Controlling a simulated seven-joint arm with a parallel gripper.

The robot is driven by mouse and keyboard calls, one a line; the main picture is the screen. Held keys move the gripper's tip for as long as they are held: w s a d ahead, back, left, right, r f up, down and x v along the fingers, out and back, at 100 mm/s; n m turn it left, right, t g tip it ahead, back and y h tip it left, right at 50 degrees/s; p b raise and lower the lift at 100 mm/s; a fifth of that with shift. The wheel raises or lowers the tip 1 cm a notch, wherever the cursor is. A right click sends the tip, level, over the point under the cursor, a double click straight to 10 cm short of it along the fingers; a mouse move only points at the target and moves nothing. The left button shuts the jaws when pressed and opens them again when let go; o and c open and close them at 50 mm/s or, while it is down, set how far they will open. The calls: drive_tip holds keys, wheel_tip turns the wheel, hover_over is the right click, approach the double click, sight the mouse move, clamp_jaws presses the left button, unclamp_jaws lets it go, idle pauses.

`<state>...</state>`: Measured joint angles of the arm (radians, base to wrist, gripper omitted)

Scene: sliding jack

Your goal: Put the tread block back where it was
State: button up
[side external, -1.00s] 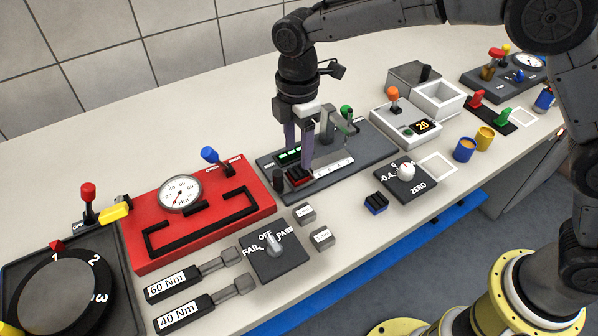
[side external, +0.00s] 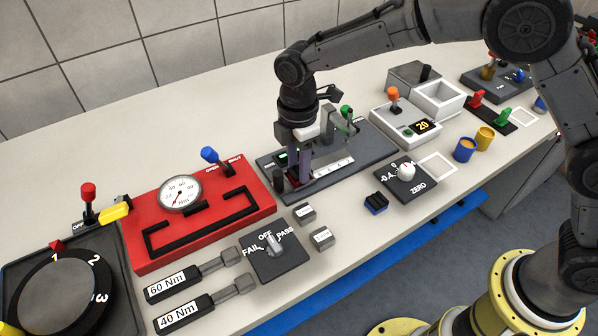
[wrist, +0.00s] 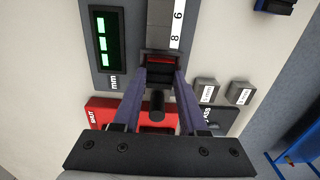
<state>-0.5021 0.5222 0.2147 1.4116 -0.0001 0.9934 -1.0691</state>
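A black tread block with a red part (wrist: 162,60) sits at the near end of the grey measuring fixture, between my fingertips in the wrist view. In the side view my fingers mostly hide it. My gripper (wrist: 162,78) points down with one finger on each side of the block; it also shows in the side view (side external: 299,178). The fingertips look very close to the block's sides, but I cannot tell whether they press on it. A second ribbed black block with a blue base (side external: 376,203) lies on the bench in front of the fixture.
The fixture (side external: 375,152) carries a white scale (side external: 334,167), a green display (wrist: 104,40) and a black post (side external: 278,179). A red gauge panel (side external: 160,235) is to the left. Two small grey blocks (side external: 304,213) (side external: 322,237) and a ZERO dial (side external: 406,175) are in front.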

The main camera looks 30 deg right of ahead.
clamp_jaws()
drive_tip(key=shift+r, duration=0.1)
drive_tip(key=shift+r, duration=2.45)
